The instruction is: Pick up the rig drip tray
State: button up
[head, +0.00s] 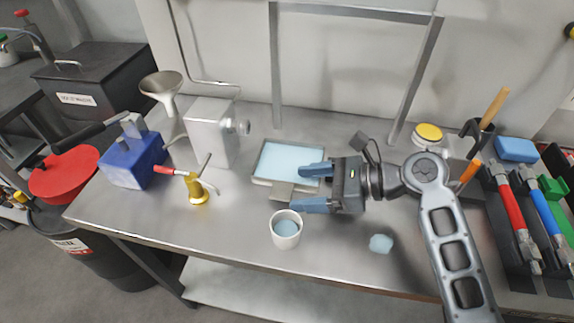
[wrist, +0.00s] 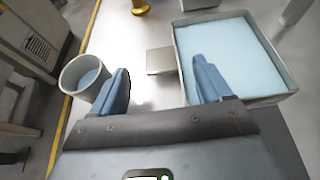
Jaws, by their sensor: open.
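The rig drip tray (head: 259,182) is a shallow pale rectangular tray full of light blue liquid on the metal bench. It also shows in the wrist view (wrist: 268,100) at the upper right. A flat grey tab (wrist: 160,61) sticks out from its side; it also shows in the head view (head: 283,190). My gripper (head: 310,188) is open and empty, reaching in from the right. In the wrist view my gripper (wrist: 160,70) has the tab between its fingertips, with one finger overlapping the tray's liquid. I cannot tell the height gap or whether they touch.
A white cup (head: 286,241) of blue liquid stands close in front of the tray, beside one finger. A light blue puddle (head: 380,243) lies to the right. A brass valve (head: 198,191) and a grey box (head: 211,135) stand left of the tray.

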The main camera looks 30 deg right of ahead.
aim_at(280, 189)
jog(key=x, duration=0.4)
jog(key=shift+w+f, duration=0.15)
jog(key=shift+w, duration=0.05)
jog(key=c, duration=1.1)
jog(key=shift+c, duration=0.2)
